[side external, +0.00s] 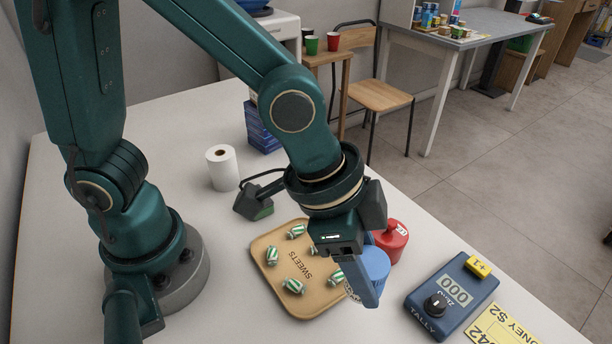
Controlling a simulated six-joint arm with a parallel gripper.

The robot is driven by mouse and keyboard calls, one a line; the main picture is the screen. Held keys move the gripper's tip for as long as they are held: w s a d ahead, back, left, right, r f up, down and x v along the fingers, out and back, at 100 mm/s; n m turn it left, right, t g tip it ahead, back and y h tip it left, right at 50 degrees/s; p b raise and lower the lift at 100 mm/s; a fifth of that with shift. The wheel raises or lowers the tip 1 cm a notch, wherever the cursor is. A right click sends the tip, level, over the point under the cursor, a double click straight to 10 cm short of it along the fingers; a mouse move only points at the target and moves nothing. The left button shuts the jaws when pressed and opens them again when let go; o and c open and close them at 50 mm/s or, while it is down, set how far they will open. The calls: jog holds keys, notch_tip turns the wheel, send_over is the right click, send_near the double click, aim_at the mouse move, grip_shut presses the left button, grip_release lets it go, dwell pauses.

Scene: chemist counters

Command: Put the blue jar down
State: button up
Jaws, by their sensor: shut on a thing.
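The blue jar (375,263) is in the side external view, right of the middle, beside the right edge of the sweets tray. My gripper (352,268) points down at it from above and is shut on it. The gripper hides part of the jar. I cannot tell whether the jar's base touches the counter or is a little above it.
A wooden tray (265,245) marked SWEETS holds several striped sweets. A red jar (392,243) stands close behind the blue jar. A tally box (451,297) and a yellow card (500,326) lie to the right. A paper roll (222,168) stands behind the tray.

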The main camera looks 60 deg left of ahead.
jog(key=d+f, duration=0.1)
jog(key=s+d+f, duration=0.1)
jog(key=d, duration=0.1)
jog(key=s+d+f, duration=0.1)
jog(key=shift+d+f, duration=0.1)
jog(key=shift+d, duration=0.25)
jog(key=shift+f, duration=1.9)
jog(key=o, duration=1.4)
jog(key=shift+f, duration=0.15)
jog(key=shift+c, duration=0.2)
